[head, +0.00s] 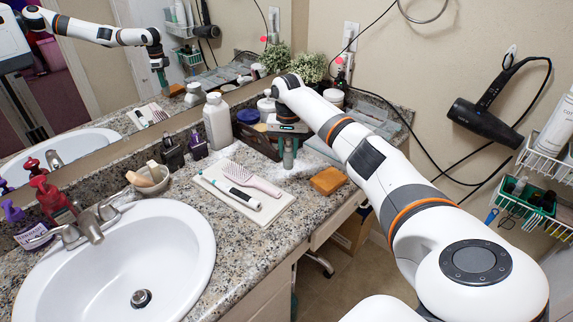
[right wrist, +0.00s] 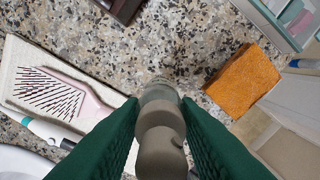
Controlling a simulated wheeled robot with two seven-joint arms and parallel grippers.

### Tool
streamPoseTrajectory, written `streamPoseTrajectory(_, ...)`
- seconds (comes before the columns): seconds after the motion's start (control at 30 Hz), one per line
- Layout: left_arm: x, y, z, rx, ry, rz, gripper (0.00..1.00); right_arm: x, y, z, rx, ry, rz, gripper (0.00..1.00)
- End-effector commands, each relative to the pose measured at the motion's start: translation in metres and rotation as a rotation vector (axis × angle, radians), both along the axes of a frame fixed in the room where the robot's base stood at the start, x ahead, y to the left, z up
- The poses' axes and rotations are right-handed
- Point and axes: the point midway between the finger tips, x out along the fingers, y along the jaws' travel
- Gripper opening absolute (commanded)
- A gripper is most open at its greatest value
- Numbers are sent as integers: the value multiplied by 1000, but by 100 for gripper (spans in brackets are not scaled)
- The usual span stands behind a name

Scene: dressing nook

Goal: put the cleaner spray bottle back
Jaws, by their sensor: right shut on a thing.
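My right gripper (head: 288,134) is shut on a small grey bottle (head: 288,156), which I take to be the cleaner spray bottle. It stands out between the green finger pads in the right wrist view (right wrist: 160,130), roughly upright, with its rounded top towards the camera. Its lower end is at or just above the granite counter (head: 240,254); I cannot tell if it touches. It is behind the white tray and left of the orange sponge. My left gripper is not in view.
An orange sponge (head: 328,181) and a white tray (head: 283,203) with a hairbrush (head: 252,180) and a toothbrush (head: 232,193) lie close by. A white bottle (head: 217,121) stands behind. The sink (head: 115,265) is left; wire baskets (head: 545,160) hang on the right wall.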

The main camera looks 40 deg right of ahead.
Motion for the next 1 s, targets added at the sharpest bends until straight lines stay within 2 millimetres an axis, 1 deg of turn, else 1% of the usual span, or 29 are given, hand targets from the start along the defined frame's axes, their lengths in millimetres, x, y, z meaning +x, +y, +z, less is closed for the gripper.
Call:
streamPoseTrajectory(0.13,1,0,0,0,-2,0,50,0,0,-16,1,2,0,3)
streamPoseTrajectory(0.3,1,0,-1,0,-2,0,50,0,1,-44,2,1,0,3)
streamPoseTrajectory(0.4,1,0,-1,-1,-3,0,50,0,1,-54,0,1,0,3)
streamPoseTrajectory(0.8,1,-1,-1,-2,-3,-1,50,0,1,-58,1,-1,1,2)
streamPoseTrajectory(0.83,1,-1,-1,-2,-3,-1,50,0,1,-58,1,-2,1,32)
streamPoseTrajectory(0.93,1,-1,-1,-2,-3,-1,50,0,1,-58,1,-1,1,48)
streamPoseTrajectory(0.97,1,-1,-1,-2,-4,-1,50,0,1,-58,1,-1,1,50)
streamPoseTrajectory(1.0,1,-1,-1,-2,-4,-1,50,0,1,-58,1,-1,1,50)
